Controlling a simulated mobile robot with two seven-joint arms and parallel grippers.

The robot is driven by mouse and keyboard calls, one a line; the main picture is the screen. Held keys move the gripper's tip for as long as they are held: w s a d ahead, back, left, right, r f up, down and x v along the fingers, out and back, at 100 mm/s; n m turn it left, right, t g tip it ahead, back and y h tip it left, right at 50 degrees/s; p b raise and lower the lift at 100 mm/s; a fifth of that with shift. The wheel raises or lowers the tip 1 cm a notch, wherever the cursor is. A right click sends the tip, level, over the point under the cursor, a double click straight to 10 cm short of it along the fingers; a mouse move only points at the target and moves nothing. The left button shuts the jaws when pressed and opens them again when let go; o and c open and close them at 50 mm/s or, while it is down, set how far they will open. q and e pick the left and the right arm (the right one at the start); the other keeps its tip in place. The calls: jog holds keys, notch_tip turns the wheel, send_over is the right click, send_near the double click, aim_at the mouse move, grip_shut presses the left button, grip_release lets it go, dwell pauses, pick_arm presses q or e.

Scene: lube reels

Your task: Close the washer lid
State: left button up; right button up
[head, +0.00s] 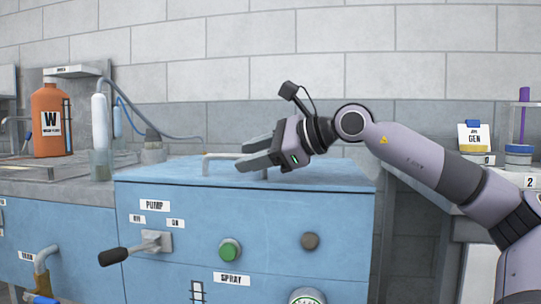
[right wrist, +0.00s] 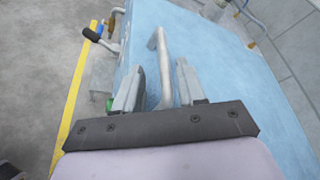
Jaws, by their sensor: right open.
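The blue washer (head: 270,225) stands in front of me, with its blue lid (head: 330,175) on top. The lid lies flat or nearly so; I see no clear gap along its front edge. A grey bar handle (head: 222,155) rises from the lid, and it also shows in the right wrist view (right wrist: 160,62). My right gripper (head: 255,152) is open over the lid. In the right wrist view its fingers (right wrist: 159,88) lie on both sides of the handle bar, with space between. Whether they touch it is unclear. My left gripper is out of view.
A pump lever (head: 135,248) juts from the washer front, near a green button (head: 230,250). An orange bottle (head: 48,120) marked W stands on the left counter.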

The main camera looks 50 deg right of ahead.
jog(key=b+v, duration=0.1)
jog(key=v, duration=0.1)
jog(key=shift+s+d, duration=0.1)
jog(key=shift+s, duration=0.25)
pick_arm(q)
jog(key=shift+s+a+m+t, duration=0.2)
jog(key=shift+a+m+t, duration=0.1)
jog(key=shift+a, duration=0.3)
pick_arm(e)
jog(key=shift+s+d+r, duration=0.15)
jog(key=shift+s+r, duration=0.1)
jog(key=shift+s, duration=0.4)
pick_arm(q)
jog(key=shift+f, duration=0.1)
